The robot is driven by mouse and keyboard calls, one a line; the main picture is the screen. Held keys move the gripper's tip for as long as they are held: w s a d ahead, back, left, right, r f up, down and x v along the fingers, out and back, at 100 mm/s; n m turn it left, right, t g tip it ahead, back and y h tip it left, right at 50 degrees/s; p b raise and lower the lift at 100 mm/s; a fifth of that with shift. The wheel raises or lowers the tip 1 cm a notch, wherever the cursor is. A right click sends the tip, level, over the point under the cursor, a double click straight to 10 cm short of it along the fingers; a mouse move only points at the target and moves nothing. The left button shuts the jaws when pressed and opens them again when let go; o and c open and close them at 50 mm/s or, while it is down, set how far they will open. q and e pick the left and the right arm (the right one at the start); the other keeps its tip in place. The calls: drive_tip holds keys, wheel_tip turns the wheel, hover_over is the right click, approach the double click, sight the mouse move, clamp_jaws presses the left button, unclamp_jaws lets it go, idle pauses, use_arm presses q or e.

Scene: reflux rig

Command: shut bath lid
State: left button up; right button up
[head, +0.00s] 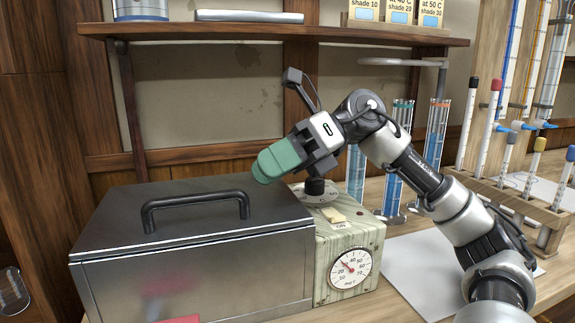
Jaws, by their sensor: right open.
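The bath (200,278) is a grey metal box at the lower left. Its metal lid (115,212) lies flat over the top, with no gap visible along the front edge. A black bar handle (195,201) stands on the lid. My right gripper (279,161) has green fingers and is above the lid's back right corner, apart from the handle. It is open and I see nothing held in it; one finger largely hides the other. My left gripper is not in view.
Right of the bath is a control box with a temperature dial (350,268), a switch (334,215) and a black knob (314,187). Tall blue-filled tubes (437,132) and a wooden rack (520,205) stand farther right. A shelf (250,31) runs above. Something pink (178,319) shows at the bottom edge.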

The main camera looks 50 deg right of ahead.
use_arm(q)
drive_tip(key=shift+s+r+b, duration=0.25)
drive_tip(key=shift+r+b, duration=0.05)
use_arm(e)
drive_tip(key=shift+v, duration=1.45)
drive_tip(key=shift+r, duration=0.1)
